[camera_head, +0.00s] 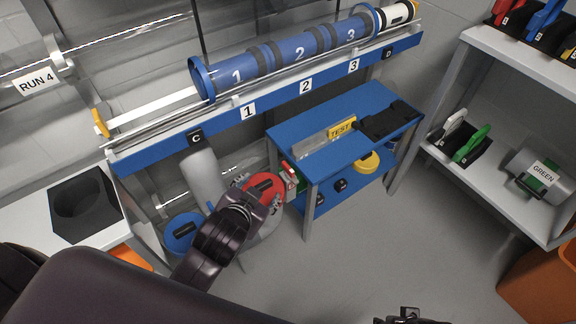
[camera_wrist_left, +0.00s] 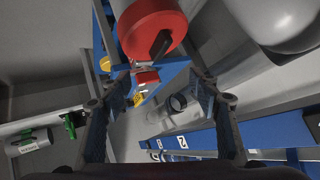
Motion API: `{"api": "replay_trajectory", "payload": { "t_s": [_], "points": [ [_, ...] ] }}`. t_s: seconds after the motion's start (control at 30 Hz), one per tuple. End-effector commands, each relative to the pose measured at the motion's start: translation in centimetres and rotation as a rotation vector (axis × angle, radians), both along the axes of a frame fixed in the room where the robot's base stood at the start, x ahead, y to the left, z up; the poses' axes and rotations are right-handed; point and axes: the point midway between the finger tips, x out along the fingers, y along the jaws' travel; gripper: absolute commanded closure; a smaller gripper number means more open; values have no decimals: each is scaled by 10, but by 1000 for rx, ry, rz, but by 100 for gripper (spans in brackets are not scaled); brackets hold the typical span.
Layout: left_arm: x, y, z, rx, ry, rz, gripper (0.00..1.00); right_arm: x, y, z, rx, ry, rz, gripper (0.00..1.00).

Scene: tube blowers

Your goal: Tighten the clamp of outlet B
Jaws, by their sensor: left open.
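My left gripper (camera_head: 257,192) is open, reaching low in front of a red round part (camera_head: 266,183) beside the blue bench. In the left wrist view, its open fingers (camera_wrist_left: 157,85) spread below a red disc with a black handle (camera_wrist_left: 152,25). A smaller red piece (camera_wrist_left: 148,77) shows between the fingers, farther off; I see no contact. I cannot read a B label or tell which piece is outlet B's clamp. A dark piece, probably my right gripper (camera_head: 409,316), is cut off at the bottom edge.
A blue bench (camera_head: 335,115) with a TEST label stands right of the left gripper. A grey pipe (camera_head: 203,178) drops below label C beside it. A blue disc (camera_head: 183,233) lies lower left. Shelves (camera_head: 480,170) stand at right. The floor (camera_head: 370,245) in front is clear.

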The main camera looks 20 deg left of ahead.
Motion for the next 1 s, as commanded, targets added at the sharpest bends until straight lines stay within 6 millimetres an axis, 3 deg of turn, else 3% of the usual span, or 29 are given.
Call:
{"api": "replay_trajectory", "payload": {
  "t_s": [0.03, 0.17, 0.27, 0.3, 0.4, 0.53, 0.6, 0.67, 0.73, 0.8, 0.9, 0.97, 1.0],
  "points": [
    [25, -6, 24, 36, -97, -31, 44, 0, 0, 0, 0, 0, 0, 60],
    [81, -29, 90, 150, -365, -134, 44, 0, 0, 0, 0, -1, 0, 60],
    [116, -65, 151, 265, -604, -256, 44, 0, 0, 0, 0, -1, 0, 60],
    [126, -85, 176, 319, -707, -321, 44, 0, 0, 0, 0, -1, 0, 60],
    [136, -146, 232, 473, -964, -516, 44, 0, 0, 0, 0, -1, 0, 60],
    [120, -232, 267, 688, -1246, -830, 44, 1, 0, 0, 0, -1, 0, 60],
    [105, -274, 264, 813, -1363, -1025, 44, 0, 0, 0, 0, -1, 0, 60],
    [91, -303, 249, 921, -1438, -1210, 44, 0, 0, 0, 0, -1, 0, 60],
    [77, -325, 219, 1049, -1488, -1441, 44, 0, 0, 0, 0, -1, 0, 60],
    [69, -332, 180, 1176, -1492, -1691, 44, 0, 0, 0, 0, -1, 0, 60],
    [70, -311, 117, 1345, -1394, -2064, 44, 0, 0, 0, 0, -1, 0, 60],
    [77, -282, 82, 1431, -1270, -2289, 44, 1, 0, 0, 0, -1, 0, 60],
    [84, -257, 63, 1477, -1163, -2430, 44, 1, 0, 0, 0, -1, 0, 60]
  ]
}}
